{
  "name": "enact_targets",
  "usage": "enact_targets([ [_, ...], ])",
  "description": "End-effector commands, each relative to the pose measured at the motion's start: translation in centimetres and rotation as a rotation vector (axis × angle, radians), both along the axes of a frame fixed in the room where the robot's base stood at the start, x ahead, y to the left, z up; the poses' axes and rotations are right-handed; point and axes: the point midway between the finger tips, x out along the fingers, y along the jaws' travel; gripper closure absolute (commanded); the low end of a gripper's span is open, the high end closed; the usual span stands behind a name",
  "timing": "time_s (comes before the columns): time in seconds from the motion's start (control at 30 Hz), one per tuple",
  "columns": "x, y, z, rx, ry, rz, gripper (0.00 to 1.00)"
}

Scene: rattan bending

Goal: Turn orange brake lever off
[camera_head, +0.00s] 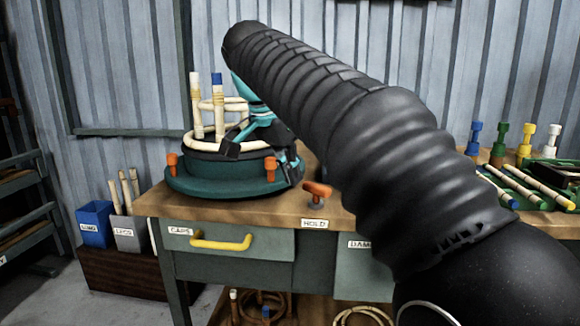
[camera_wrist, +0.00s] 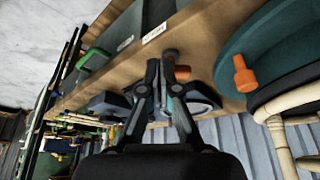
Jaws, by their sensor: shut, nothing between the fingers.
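The orange brake lever (camera_head: 317,189) stands on a small grey base near the front edge of the wooden bench, above the HOLD label (camera_head: 314,224). In the wrist view, part of the orange lever (camera_wrist: 182,73) shows just right of my fingertips, with its grey base beside it. My gripper (camera_wrist: 160,70) is shut and empty, its fingertips close to the lever. I cannot tell whether they touch it. In the head view my black arm crosses the middle and hides part of the gripper.
A round green bending jig (camera_head: 215,188) with orange pegs and pale rattan stands left of the lever. The CAPS drawer has a yellow handle (camera_head: 222,243). Bins (camera_head: 95,222) stand at lower left.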

Motion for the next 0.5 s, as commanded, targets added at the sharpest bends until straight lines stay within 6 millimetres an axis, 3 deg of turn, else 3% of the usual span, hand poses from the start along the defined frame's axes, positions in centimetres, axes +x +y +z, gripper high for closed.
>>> enact_targets([
  [0.3, 1.6, -1.5, -5.7, 0.000, 0.002, 0.001, 1.00],
  [0.5, 3.8, -3.2, -5.3, 0.000, 0.000, -0.001, 1.00],
])
